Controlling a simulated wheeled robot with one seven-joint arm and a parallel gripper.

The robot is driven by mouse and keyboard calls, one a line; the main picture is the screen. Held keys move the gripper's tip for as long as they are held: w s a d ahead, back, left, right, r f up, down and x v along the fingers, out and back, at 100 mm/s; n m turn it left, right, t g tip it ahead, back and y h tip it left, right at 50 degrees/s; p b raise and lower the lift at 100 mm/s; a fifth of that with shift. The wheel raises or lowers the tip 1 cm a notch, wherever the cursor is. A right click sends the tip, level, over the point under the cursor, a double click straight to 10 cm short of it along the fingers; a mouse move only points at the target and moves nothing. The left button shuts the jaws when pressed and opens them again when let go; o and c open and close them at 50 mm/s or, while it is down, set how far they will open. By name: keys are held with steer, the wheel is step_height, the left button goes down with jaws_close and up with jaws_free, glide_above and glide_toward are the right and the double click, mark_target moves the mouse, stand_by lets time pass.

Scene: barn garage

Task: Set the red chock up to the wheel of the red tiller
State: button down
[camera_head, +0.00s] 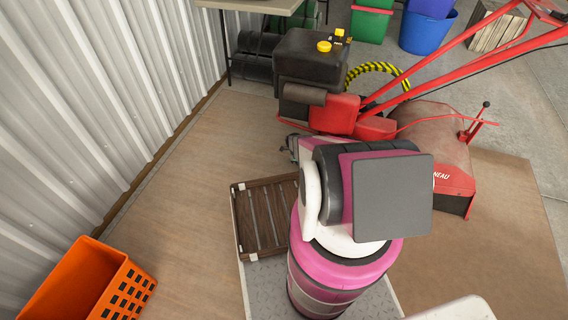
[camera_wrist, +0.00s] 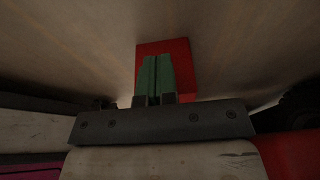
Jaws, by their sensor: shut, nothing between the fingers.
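The red tiller (camera_head: 335,115) stands on the brown floor mat in the head view, with a black engine and long red handlebars. Its wheel is hidden in the head view by my arm; a dark round edge, probably the tire (camera_wrist: 300,106), shows at the right of the wrist view. The red chock (camera_wrist: 184,66) lies on the floor in the wrist view, directly in front of and partly behind my green fingertips. My gripper (camera_wrist: 156,60) is shut and empty, close to the chock; I cannot tell if they touch. The chock does not show in the head view.
A slatted wooden tray (camera_head: 243,220) sits beside my arm. An orange crate (camera_head: 112,270) stands at the lower left, by the corrugated wall (camera_head: 80,100). A blue bucket (camera_head: 428,33) and a green bin (camera_head: 370,24) stand behind the tiller. The mat between the wall and the tiller is clear.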

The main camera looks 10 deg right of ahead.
steer(key=shift+s+d, duration=0.3)
steer(key=shift+d, duration=0.2)
steer(key=shift+s+d, duration=0.3)
steer(key=shift+d, duration=0.2)
steer(key=shift+w+a+r, duration=0.45)
steer(key=shift+a+r, duration=0.05)
steer(key=shift+a, duration=0.2)
steer(key=shift+w+a+r, duration=0.4)
steer(key=shift+a+r, duration=0.1)
steer(key=shift+a, duration=0.25)
steer(key=shift+w+a+r, duration=0.45)
steer(key=shift+a+r, duration=0.05)
steer(key=shift+a, duration=0.2)
steer(key=shift+r, duration=0.1)
steer(key=s+a+r+n+y, duration=0.1)
steer(key=s+a+r+n, duration=0.2)
steer(key=s+r+n, duration=0.4)
steer(key=s+a+r+n+t, duration=0.1)
steer(key=s+a+r+n, duration=0.3)
steer(key=r, duration=2)
steer(key=s+a+r+n+y, duration=0.1)
steer(key=s+a+r+n, duration=0.3)
steer(key=s+r+n, duration=0.6)
step_height(320, 180, up, 6)
steer(key=n, duration=0.3)
steer(key=shift+a+r+t+y, duration=0.15)
steer(key=shift+a+t+y, duration=0.05)
steer(key=shift+t+y, duration=0.1)
